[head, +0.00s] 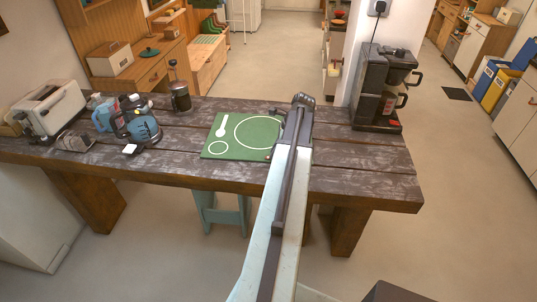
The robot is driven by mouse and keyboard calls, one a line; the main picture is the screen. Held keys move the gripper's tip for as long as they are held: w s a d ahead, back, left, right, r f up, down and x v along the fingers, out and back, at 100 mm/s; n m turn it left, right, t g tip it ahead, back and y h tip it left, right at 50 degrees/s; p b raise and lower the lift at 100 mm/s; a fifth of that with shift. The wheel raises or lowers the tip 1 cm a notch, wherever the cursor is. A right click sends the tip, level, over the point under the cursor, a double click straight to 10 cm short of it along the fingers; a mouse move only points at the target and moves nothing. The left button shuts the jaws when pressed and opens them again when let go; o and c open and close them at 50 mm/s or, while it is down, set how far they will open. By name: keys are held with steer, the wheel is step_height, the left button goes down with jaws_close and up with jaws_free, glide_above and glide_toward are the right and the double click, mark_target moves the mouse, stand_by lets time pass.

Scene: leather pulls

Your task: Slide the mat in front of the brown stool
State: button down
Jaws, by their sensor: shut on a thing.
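The green mat (216,149) lies flat on the dark plank table, with pale outlines of a spoon and circles on it. My arm crosses its right part and hides that side. My gripper (301,118) is at the mat's right side, shut on the mat; its fingertips are mostly hidden by my arm. A teal stool (222,214) stands under the front of the table, left of my arm. A brown piece (313,226) shows just right of my arm under the table; I cannot tell whether it is the brown stool.
A black coffee machine (378,90) stands at the table's (350,180) right end. A toaster (50,106), a blue kettle (138,123) and a French press (180,92) stand on the left. The tabletop between the mat and coffee machine is mostly clear.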

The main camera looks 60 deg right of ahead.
steer(key=s+d, duration=0.2)
steer(key=d, duration=0.3)
steer(key=s+d, duration=0.3)
steer(key=d, duration=0.3)
steer(key=s+d, duration=0.3)
steer(key=d, duration=0.2)
steer(key=shift+d, duration=0.15)
steer(key=c, duration=1.3)
jaws_free()
steer(key=shift+o, duration=0.2)
